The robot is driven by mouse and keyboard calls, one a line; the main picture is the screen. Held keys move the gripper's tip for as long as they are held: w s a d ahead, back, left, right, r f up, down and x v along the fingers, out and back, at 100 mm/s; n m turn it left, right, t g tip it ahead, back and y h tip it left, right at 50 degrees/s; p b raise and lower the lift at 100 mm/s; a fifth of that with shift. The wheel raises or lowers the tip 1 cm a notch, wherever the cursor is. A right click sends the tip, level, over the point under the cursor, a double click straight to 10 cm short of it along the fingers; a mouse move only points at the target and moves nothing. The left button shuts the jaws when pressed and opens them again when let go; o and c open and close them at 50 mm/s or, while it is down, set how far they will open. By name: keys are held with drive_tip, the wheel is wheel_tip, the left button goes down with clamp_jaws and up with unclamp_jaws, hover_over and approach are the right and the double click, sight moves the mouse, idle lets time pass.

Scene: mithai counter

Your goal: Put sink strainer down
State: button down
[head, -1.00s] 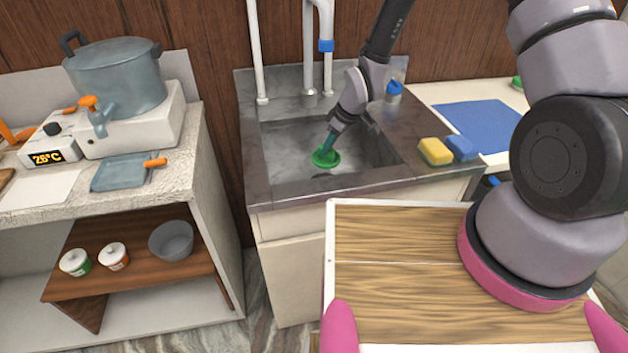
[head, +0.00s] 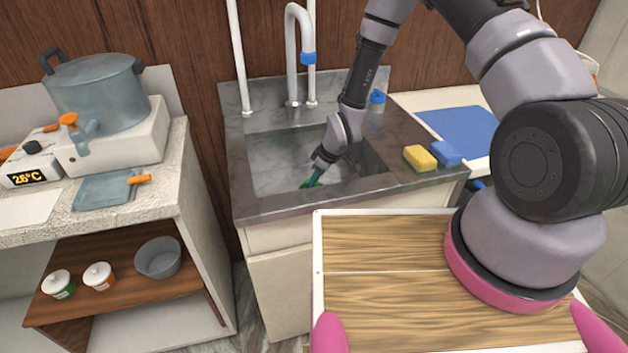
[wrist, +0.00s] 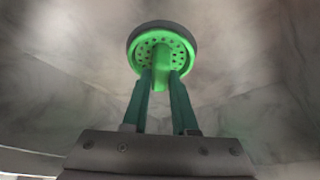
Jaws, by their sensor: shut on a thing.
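The sink strainer (wrist: 163,47) is a green perforated disc with a dark rim and a central stem. My gripper (wrist: 160,82) is shut on its stem in the wrist view. I cannot tell whether the strainer touches the basin floor.
A yellow sponge (head: 420,158) and a blue sponge (head: 445,153) lie on the rim right of the basin. A faucet (head: 293,55) and a blue-capped bottle (head: 376,108) stand behind. A pot (head: 95,95) is on the left counter.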

drive_tip(key=c, duration=0.7)
unclamp_jaws()
drive_tip(key=d+r+m+t+h, duration=0.15)
drive_tip(key=d+r, duration=0.45)
drive_tip(key=r, duration=0.6)
drive_tip(key=s+d+r+m, duration=0.1)
drive_tip(key=d+r+m, duration=0.3)
drive_tip(key=r, duration=0.9)
drive_tip(key=d+r+m+t+h, duration=0.1)
drive_tip(key=d+r+m, duration=0.1)
drive_tip(key=d+r, duration=0.75)
drive_tip(key=s+d+r+m+t, duration=0.1)
drive_tip(key=s+r+m, duration=0.3)
drive_tip(key=s+r, duration=0.5)
drive_tip(key=s+d+r+m+t, duration=0.1)
drive_tip(key=s+d+r+m, duration=0.3)
drive_tip(key=s+r, duration=0.5)
drive_tip(key=shift+s+r+m, duration=0.25)
drive_tip(key=shift+r+m, duration=0.2)
drive_tip(key=shift+r, duration=0.7)
